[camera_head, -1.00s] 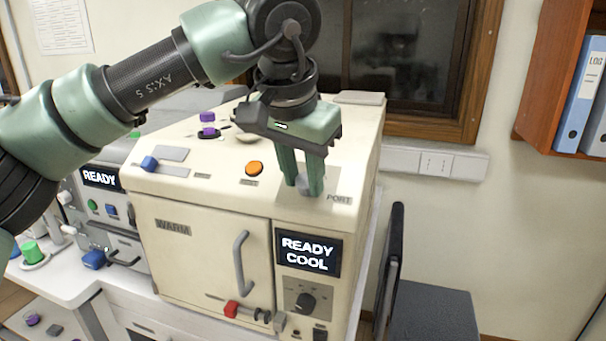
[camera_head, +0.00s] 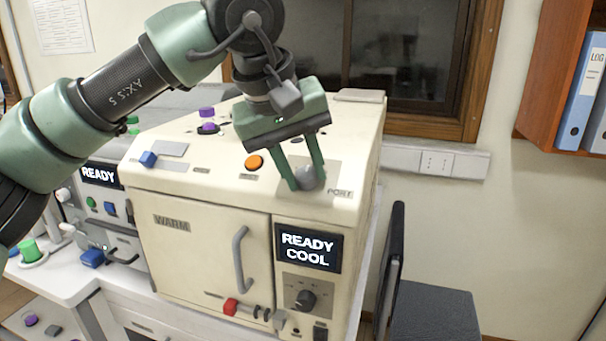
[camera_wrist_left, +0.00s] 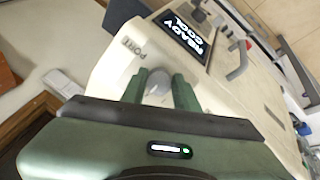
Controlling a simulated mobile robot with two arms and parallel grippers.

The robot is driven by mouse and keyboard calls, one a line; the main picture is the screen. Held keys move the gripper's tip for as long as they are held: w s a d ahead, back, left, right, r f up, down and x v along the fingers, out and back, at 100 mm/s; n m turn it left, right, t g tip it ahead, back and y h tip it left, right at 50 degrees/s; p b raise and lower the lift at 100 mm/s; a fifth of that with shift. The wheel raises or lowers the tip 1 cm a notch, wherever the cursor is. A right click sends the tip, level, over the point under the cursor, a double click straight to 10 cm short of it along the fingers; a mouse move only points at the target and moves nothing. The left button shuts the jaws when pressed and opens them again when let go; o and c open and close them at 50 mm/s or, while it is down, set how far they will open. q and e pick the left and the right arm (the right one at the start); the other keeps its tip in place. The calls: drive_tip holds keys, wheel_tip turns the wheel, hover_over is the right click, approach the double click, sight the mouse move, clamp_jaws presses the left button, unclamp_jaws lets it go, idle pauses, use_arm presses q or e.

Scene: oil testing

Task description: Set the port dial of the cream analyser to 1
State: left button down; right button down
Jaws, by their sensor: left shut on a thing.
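The cream analyser (camera_head: 200,232) stands on the bench, with a display (camera_head: 308,249) reading "READY COOL". Its port dial (camera_head: 306,179) is a grey round knob on the top panel beside the word "PORT". My left gripper (camera_head: 307,184) points down and is shut on the port dial, one finger on each side. In the left wrist view the dial (camera_wrist_left: 158,88) shows between the two green fingers, below the "PORT" label. The dial's setting marks cannot be read in either view. My right gripper is not in view.
An orange button (camera_head: 254,162), a blue knob (camera_head: 148,159) and a purple knob (camera_head: 207,120) are also on the analyser's top. A black dial (camera_head: 306,300) and a red door latch (camera_head: 230,307) are on its front. A second grey machine with a "READY" display (camera_head: 98,175) stands left.

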use_arm(q)
drive_tip(key=n+h+b, duration=0.1)
drive_tip(key=n+b, duration=0.2)
drive_tip(key=n, duration=0.2)
drive_tip(key=shift+f+n+t, duration=0.1)
drive_tip(key=shift+n+t, duration=0.2)
drive_tip(key=shift+t, duration=0.1)
drive_tip(key=n+b, duration=0.2)
drive_tip(key=n, duration=0.2)
drive_tip(key=shift+n+t+h+b, duration=0.3)
drive_tip(key=shift+n+t, duration=0.1)
drive_tip(key=shift+r, duration=0.2)
drive_tip(key=c, duration=1.1)
unclamp_jaws()
drive_tip(key=shift+b+v, duration=0.35)
drive_tip(key=shift+v, duration=3.55)
drive_tip(key=shift+f, duration=0.1)
